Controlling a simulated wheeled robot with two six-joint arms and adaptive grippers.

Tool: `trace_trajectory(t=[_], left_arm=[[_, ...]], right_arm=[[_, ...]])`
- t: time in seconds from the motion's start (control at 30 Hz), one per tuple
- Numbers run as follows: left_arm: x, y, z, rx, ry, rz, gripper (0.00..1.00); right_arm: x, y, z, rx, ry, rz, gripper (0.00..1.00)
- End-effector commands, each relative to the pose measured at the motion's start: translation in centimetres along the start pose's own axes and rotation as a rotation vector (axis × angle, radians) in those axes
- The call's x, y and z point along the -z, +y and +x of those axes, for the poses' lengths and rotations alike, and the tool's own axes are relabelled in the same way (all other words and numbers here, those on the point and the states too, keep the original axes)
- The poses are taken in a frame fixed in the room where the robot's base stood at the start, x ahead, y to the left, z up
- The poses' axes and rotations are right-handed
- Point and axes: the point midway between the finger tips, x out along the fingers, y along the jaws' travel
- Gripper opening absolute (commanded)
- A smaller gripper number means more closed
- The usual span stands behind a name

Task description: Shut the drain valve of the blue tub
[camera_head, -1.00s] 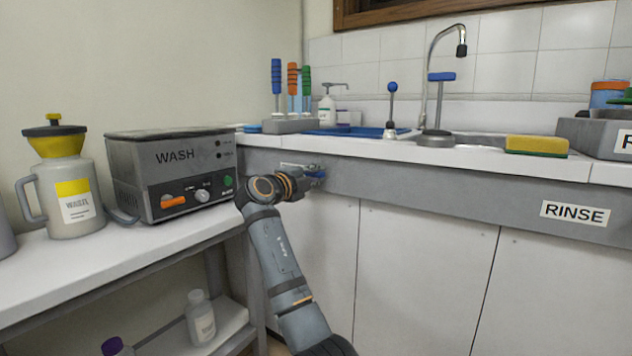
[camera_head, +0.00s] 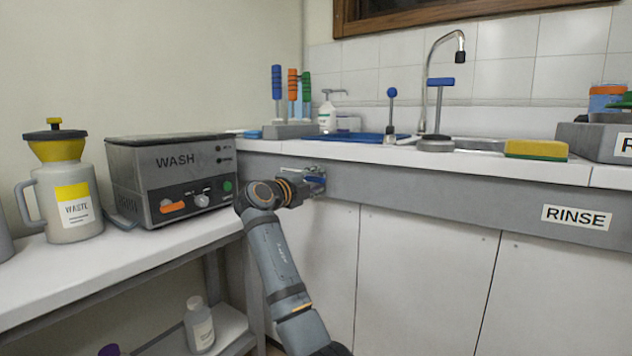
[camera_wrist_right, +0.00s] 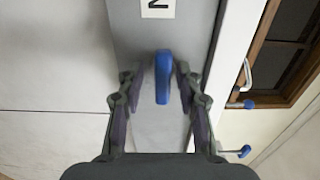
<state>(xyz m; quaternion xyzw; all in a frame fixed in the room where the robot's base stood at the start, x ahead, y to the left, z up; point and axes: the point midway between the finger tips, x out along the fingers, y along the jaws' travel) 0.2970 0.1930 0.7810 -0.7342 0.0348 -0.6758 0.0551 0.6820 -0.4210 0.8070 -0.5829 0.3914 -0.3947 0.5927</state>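The blue tub (camera_head: 362,137) is set in the white counter, with only its rim and part of its inside showing in the head view. The blue drain valve handle (camera_head: 318,181) is on the grey counter front below it, partly hidden by my right gripper (camera_head: 310,184). In the right wrist view the blue handle (camera_wrist_right: 162,77) stands lengthwise between the fingers of my right gripper (camera_wrist_right: 157,76). The fingers are open on either side of it, with the right one closer. Whether either finger touches it I cannot tell. My left gripper is not in view.
A grey WASH unit (camera_head: 172,178) and a waste jug (camera_head: 67,192) stand on the left bench (camera_head: 130,262). A faucet (camera_head: 428,90), a yellow sponge (camera_head: 537,149) and a rack of brushes (camera_head: 290,130) are on the counter. The cabinet fronts below are clear.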

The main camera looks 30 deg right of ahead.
Motion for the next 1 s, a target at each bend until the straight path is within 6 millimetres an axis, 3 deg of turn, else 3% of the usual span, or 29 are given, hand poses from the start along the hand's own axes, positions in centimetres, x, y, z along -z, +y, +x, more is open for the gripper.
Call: trace_trajectory(t=[0.33,0.73,1.0], left_arm=[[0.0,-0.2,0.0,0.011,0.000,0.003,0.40],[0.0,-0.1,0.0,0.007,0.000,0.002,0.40],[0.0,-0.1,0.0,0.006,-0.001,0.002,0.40]], right_arm=[[0.0,-0.2,-0.7,0.003,-0.002,0.001,0.38],[-0.1,0.0,-9.6,-0.001,-0.004,0.001,0.38],[0.0,-0.1,-12.0,0.001,-0.001,0.001,0.38]])
